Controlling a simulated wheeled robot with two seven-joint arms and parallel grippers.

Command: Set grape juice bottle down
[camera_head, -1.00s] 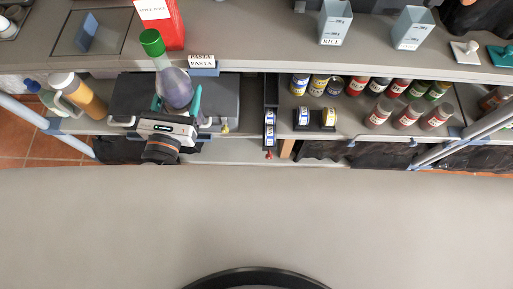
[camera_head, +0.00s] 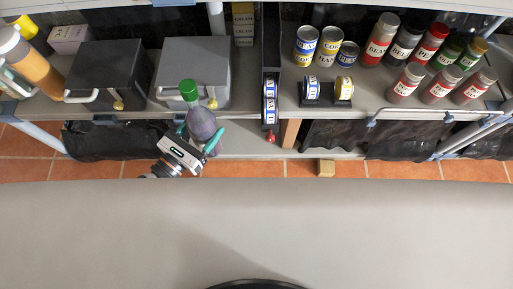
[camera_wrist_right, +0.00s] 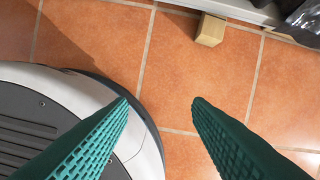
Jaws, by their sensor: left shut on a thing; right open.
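The grape juice bottle (camera_head: 201,124) has a green cap and purple contents. It is in the head view, left of centre, upright with a slight tilt, in front of the grey box on the shelf. My left gripper (camera_head: 200,141) is shut around the bottle's lower part, with teal fingers on both sides. The bottle's base is hidden by the gripper, and I cannot tell whether it touches anything. My right gripper (camera_wrist_right: 160,105) shows in the right wrist view, open and empty above the tiled floor.
A grey box (camera_head: 195,62) and a black box (camera_head: 108,72) stand on the shelf (camera_head: 235,113). A wooden block (camera_wrist_right: 210,30) lies on the floor.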

